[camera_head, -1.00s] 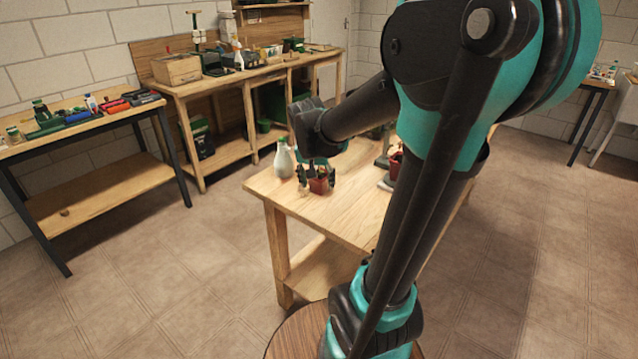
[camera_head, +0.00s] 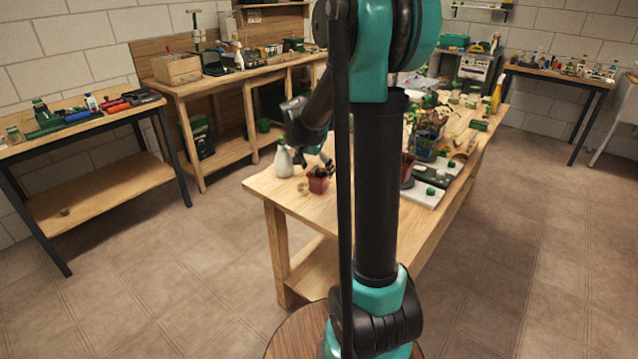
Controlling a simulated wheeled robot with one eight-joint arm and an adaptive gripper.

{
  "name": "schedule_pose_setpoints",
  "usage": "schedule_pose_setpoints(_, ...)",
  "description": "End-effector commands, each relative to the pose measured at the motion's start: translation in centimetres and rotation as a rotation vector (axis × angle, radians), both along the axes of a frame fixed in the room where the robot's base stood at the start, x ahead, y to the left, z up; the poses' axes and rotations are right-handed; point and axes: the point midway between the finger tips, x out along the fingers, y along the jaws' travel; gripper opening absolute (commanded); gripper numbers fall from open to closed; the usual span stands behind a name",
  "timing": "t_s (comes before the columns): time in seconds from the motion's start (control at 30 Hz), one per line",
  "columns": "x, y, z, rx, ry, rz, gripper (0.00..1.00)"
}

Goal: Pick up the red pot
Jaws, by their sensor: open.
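A small red pot (camera_head: 318,184) with dark contents stands upright on the wooden table (camera_head: 275,190), near its left end. My gripper (camera_head: 322,166) is open, just above and behind the pot's rim; its fingers are small and partly hidden by my arm. The pot rests on the table and is not held. A second reddish pot (camera_head: 408,168) stands farther right on the same table, partly hidden behind my arm.
A tray with green seedlings (camera_head: 428,187) and other plants crowd the table's right part. The table's front left corner is clear.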

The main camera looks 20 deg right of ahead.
Motion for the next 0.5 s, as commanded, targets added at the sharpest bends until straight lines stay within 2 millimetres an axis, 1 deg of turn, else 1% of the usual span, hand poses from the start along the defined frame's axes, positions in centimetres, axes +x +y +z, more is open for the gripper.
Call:
schedule_pose_setpoints(0.1,0.3,-0.3,-1.1,0.000,0.000,0.000,0.81)
schedule_pose_setpoints(0.27,0.5,-0.6,-1.8,0.000,0.000,0.000,0.81)
schedule_pose_setpoints(0.5,1.3,-1.7,-4.8,0.001,-0.001,0.000,0.81)
